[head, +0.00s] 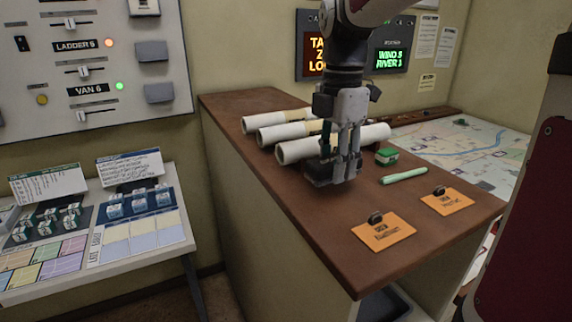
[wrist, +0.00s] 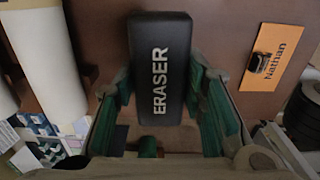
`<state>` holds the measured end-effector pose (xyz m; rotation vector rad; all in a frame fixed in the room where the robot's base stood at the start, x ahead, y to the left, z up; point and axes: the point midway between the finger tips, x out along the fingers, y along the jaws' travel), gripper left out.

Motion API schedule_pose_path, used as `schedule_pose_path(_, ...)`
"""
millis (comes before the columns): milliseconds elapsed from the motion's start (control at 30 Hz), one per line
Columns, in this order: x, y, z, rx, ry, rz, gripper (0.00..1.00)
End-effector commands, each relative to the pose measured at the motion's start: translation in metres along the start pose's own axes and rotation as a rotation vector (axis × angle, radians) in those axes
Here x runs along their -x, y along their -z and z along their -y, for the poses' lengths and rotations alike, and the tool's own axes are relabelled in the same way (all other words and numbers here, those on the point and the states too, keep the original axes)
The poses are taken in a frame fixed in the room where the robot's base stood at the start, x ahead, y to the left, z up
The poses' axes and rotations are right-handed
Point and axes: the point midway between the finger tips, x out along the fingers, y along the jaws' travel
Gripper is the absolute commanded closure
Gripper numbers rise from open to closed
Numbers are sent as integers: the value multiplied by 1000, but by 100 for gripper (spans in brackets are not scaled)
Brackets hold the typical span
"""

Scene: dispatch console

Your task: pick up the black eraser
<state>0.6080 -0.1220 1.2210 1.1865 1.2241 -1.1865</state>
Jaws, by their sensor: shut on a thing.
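The black eraser (wrist: 160,65) fills the middle of the wrist view, with ERASER in pale letters along it. My gripper (wrist: 163,98) has one finger on each long side of it and is shut on it. In the head view my gripper (head: 341,170) points down over the brown shelf top, beside the paper rolls. The eraser (head: 318,174) shows there as a dark block at the fingertips, partly hidden by them. I cannot tell whether it touches the shelf top.
White paper rolls (head: 300,149) lie just left of and behind my gripper. Orange name cards with black clips (head: 384,234) lie near the front edge of the brown shelf top (head: 315,222).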

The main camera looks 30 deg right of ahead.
Motion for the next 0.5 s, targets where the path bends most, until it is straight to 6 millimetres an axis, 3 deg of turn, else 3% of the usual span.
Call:
schedule_pose_path(33, 9, 0, -1, 0, -5, 1, 91)
schedule_pose_path(500, 16, -79, 78, -5, -1, 0, 91)
